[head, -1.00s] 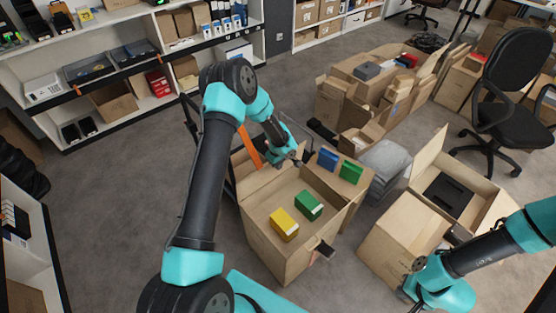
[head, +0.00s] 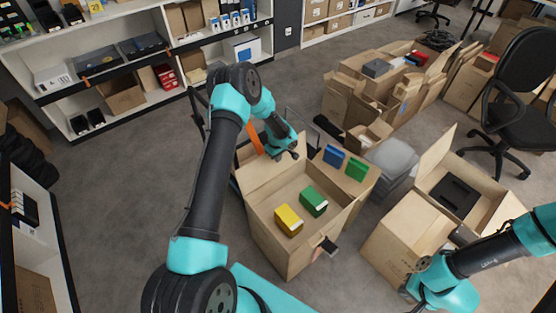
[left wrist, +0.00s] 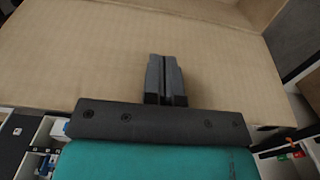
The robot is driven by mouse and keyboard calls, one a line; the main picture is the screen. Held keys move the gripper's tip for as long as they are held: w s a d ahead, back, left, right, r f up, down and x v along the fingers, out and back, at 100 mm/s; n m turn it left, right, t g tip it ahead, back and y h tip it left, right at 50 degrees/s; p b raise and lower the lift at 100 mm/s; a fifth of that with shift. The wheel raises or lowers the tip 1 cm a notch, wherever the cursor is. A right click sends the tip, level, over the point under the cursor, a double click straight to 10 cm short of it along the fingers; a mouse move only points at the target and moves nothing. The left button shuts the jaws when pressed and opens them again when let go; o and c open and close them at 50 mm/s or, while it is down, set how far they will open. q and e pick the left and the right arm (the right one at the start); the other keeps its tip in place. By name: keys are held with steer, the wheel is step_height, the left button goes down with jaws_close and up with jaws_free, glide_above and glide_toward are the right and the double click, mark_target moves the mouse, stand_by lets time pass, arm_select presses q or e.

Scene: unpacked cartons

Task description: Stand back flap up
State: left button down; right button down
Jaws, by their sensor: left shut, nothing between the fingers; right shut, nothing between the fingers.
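The open carton (head: 272,238) stands in the middle of the head view, with a yellow box (head: 289,219) and a green box (head: 314,201) inside. Its back flap (head: 262,176) rises behind the opening, partly covered by my left arm. My left gripper (head: 292,154) is shut and empty at the flap's upper right end. In the left wrist view, the shut fingers (left wrist: 165,80) lie over a broad cardboard surface (left wrist: 80,60); I cannot tell whether they touch it. My right gripper (head: 421,264) is low at the right, its fingers hard to make out.
A blue box (head: 333,156) and another green box (head: 356,169) are on cardboard at the carton's far right side. A second open carton (head: 400,235) stands at the right, near my right arm. More cartons lie behind.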

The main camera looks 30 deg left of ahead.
arm_select(q)
step_height(320, 180, up, 8)
steer(key=d, duration=0.1)
steer(key=shift+s+d+r, duration=0.2)
steer(key=shift+s+d, duration=0.1)
steer(key=shift+s, duration=0.05)
stand_by(2.5)
